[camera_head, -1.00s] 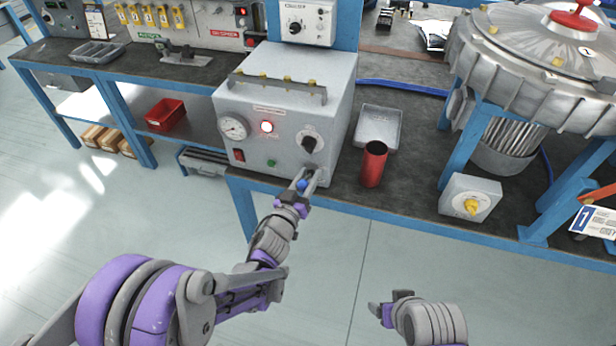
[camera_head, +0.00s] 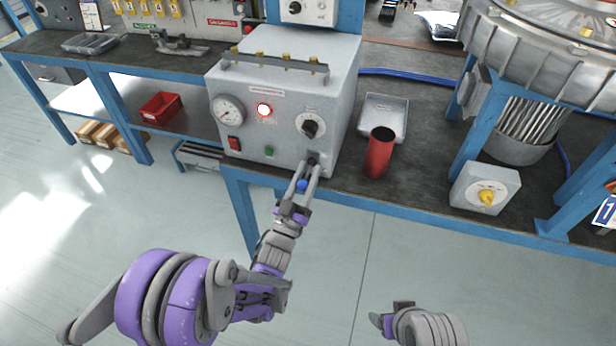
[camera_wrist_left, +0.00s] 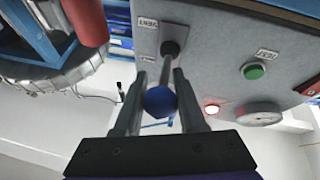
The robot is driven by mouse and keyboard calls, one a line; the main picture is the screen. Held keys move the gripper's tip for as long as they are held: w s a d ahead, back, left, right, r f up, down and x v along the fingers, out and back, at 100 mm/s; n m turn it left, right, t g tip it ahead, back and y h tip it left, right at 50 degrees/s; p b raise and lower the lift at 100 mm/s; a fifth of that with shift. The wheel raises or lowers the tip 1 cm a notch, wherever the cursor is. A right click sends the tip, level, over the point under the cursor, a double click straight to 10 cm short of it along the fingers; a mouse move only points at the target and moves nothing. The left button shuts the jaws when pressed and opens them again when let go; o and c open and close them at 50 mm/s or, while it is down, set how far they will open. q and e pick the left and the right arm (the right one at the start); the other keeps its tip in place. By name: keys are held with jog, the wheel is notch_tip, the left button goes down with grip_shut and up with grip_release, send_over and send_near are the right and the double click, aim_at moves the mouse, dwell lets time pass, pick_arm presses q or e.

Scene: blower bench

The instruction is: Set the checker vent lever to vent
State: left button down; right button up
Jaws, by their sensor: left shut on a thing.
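The checker (camera_head: 275,90) is a grey box on the bench, with a gauge, a lit red lamp and a black selector knob on its front. The vent lever sits low at the right of that front; its blue ball (camera_head: 302,186) also shows in the left wrist view (camera_wrist_left: 159,101). My left gripper (camera_head: 306,176) is shut on the vent lever, its fingers either side of the ball. The stem runs to a dark pivot (camera_wrist_left: 174,47). A label (camera_wrist_left: 147,23) beside it seems to read VENT. My right gripper (camera_head: 388,318) is low in the head view, away from the bench; its finger gap is unclear.
A red cylinder (camera_head: 379,154) and a grey tray (camera_head: 384,113) stand right of the checker. A small box with a yellow knob (camera_head: 485,188) and a large metal blower housing (camera_head: 535,50) are farther right. The floor in front of the bench is clear.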

pick_arm(q)
jog(key=f+t+h+b, duration=0.1)
jog(key=t+b, duration=0.1)
jog(key=b, duration=0.1)
jog(key=shift+f+m+h, duration=0.3)
jog(key=shift+f+m, duration=0.1)
jog(key=shift+t+h+b, duration=0.4)
jog(key=shift+b, duration=0.2)
pick_arm(e)
notch_tip(320, 180, down, 6)
jog(key=shift+w, duration=0.35)
pick_arm(q)
jog(key=shift+c, duration=2.4)
grip_release()
jog(key=v, duration=1)
jog(key=shift+s+f, duration=0.2)
jog(key=shift+f, duration=0.15)
pick_arm(e)
jog(key=shift+f, duration=0.25)
